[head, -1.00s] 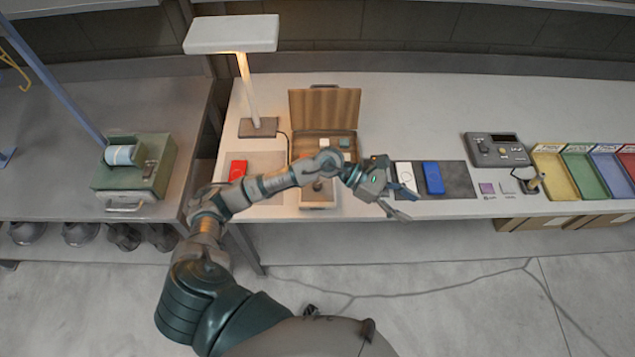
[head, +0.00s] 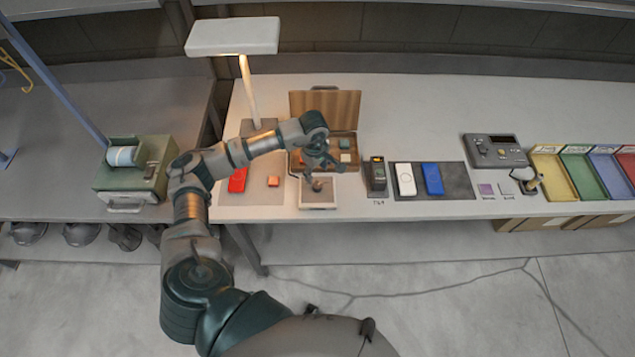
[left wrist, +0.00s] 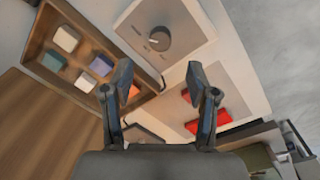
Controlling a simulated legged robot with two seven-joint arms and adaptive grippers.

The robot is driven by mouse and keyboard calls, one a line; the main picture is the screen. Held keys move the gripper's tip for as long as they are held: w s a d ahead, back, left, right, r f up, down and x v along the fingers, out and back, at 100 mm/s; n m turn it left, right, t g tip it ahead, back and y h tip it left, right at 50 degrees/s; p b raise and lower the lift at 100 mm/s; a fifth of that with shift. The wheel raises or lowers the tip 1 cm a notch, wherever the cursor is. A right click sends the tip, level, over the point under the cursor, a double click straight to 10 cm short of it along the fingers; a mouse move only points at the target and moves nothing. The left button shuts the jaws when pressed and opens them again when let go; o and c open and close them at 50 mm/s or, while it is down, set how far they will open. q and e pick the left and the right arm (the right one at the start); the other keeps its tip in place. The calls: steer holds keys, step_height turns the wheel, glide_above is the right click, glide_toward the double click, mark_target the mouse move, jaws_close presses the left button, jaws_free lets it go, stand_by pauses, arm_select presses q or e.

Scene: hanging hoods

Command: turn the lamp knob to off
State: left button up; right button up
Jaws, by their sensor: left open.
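The lamp knob (head: 317,186) is a dark round dial on a small pale box (head: 318,205) at the table's front. In the left wrist view the knob (left wrist: 159,38) stands on the box's light face, with small marks beside it. My left gripper (head: 318,168) is open and empty, just above and behind the knob. In the left wrist view the open fingers (left wrist: 160,83) are apart from the knob, which lies beyond their tips. The lamp (head: 232,36) stands at the back left, its post lit warm. My right gripper is not in view.
A wooden case with an open lid (head: 325,108) and small blocks stands right behind the box. A red device (head: 238,180) and an orange block (head: 273,181) lie to the left. A dark upright device (head: 377,172) stands to the right.

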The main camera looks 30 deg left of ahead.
mark_target(317, 185)
arm_select(q)
steer(key=f, duration=0.8)
steer(key=shift+w+f+p, duration=0.15)
steer(key=shift+w+p, duration=0.05)
steer(key=shift+p, duration=0.15)
jaws_close()
